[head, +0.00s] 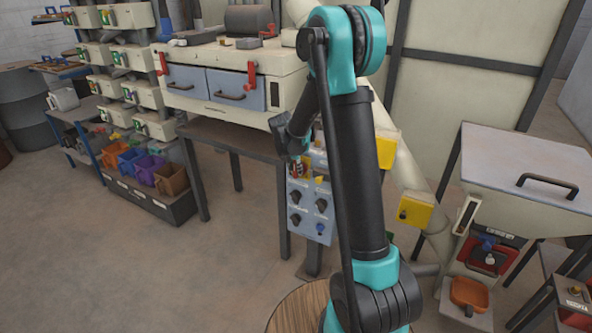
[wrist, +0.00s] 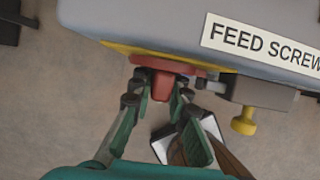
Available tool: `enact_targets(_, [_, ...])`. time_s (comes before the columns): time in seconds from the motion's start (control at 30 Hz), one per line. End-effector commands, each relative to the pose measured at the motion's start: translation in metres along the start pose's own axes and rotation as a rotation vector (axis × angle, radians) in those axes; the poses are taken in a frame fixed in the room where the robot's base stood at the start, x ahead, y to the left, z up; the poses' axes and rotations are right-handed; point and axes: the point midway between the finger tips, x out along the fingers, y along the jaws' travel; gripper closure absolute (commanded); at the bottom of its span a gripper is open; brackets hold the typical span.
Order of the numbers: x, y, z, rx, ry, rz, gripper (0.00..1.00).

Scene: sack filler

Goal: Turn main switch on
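A red switch handle on a yellow backing, which I take for the main switch, shows in the wrist view (wrist: 161,83) at the edge of a grey panel. In the head view my gripper (head: 297,148) is at the panel's top, partly behind my arm. The handle's exact angle is hard to read.
A "FEED SCREW" label (wrist: 265,45) is on the panel, with a yellow knob (wrist: 243,122) beside it. Dark knobs (head: 321,205) sit lower on the panel. A cream bench (head: 230,110) stands behind left, a lidded hopper (head: 530,165) at right.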

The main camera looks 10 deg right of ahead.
Motion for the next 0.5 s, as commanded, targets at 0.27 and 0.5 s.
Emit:
enact_targets(0.27, [-0.0001,-0.0001,0.0000,0.000,0.000,0.000,1.00])
enact_targets(0.5, [-0.0003,-0.0010,0.0003,0.016,0.000,0.036,1.00])
